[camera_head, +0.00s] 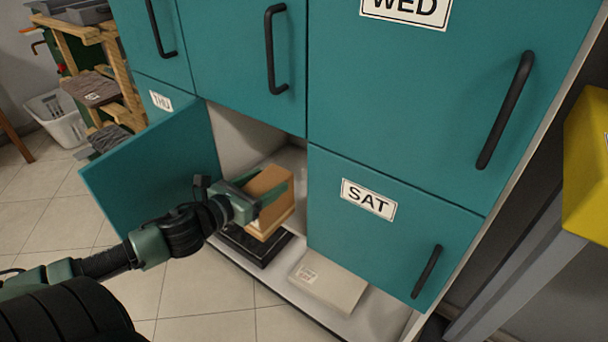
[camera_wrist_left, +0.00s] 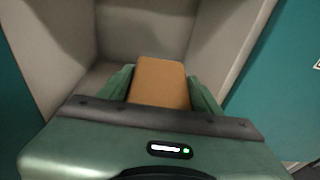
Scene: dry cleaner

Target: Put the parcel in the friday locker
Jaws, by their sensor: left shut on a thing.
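The parcel (camera_head: 267,195) is a small tan-brown box. My left gripper (camera_head: 262,198) is shut on it, with one finger on each side, at the mouth of an open grey-lined compartment (camera_head: 240,138) between the THU and SAT doors. The wrist view shows the parcel (camera_wrist_left: 158,82) between the green fingers (camera_wrist_left: 160,88), with the compartment's walls around and beyond it. Whether it touches the compartment floor is unclear. The compartment's teal door (camera_head: 150,170) swings open to the left; no FRI label shows. My right gripper is not in view.
The SAT door (camera_head: 385,225) and WED door (camera_head: 430,90) are shut. A black box (camera_head: 256,243) and a flat pale box (camera_head: 328,282) lie low under the lockers. A white basket (camera_head: 58,115) stands at far left, a yellow object (camera_head: 588,165) at right.

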